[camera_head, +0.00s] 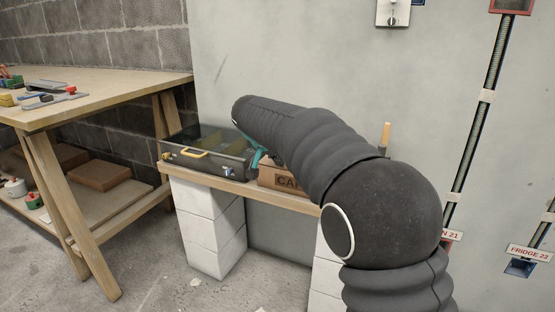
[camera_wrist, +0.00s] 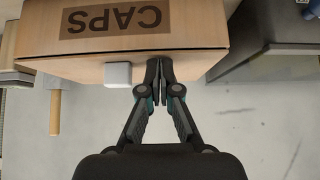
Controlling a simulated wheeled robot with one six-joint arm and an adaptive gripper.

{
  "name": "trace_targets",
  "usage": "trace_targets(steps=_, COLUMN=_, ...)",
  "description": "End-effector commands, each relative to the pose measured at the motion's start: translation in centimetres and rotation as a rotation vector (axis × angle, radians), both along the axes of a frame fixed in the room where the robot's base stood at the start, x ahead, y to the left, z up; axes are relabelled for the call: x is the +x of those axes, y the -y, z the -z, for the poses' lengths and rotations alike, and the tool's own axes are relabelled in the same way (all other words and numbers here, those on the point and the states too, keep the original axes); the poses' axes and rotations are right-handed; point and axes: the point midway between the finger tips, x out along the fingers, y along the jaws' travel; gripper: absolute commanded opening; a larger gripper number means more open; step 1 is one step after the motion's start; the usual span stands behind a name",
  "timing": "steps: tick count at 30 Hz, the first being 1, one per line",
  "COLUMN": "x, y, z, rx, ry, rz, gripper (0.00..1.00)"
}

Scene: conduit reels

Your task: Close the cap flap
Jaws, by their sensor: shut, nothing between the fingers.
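The cardboard box marked CAPS (camera_head: 276,179) stands on the wooden shelf board, partly hidden behind my arm in the head view. In the wrist view the box (camera_wrist: 205,30) appears upside down, its label at the top of the picture. A plain cardboard panel (camera_wrist: 75,70) lies beyond the label face's edge; whether it is the flap, and how far it is open, I cannot tell. My gripper (camera_wrist: 158,70) is shut and empty, its fingertips at this panel; contact is unclear. In the head view only a teal part of my gripper shows.
A dark case with a clear lid (camera_head: 205,162) stands left of the box, close to my gripper. A white block (camera_wrist: 117,74) sits beside the fingertips. An upright wooden handle (camera_head: 386,134) rises right of the box. A workbench (camera_head: 110,88) stands at the left.

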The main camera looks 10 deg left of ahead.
Motion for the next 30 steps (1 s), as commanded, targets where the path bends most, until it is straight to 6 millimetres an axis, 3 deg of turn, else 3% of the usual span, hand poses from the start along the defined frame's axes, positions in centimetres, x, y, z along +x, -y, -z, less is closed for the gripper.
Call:
trace_targets(steps=8, x=0.1, y=0.3, z=-4.5, rx=0.001, ry=0.002, rz=0.005, gripper=0.0)
trace_targets(steps=10, x=-1.1, y=-0.1, z=-3.3, rx=-0.001, ry=0.0, rz=0.002, gripper=0.0)
trace_targets(steps=21, x=-7.1, y=-1.6, z=-1.1, rx=0.0, ry=0.001, rz=0.001, gripper=0.0)
trace_targets(steps=30, x=-9.0, y=-2.1, z=-0.4, rx=-0.013, ry=-0.002, rz=-0.013, gripper=0.0)
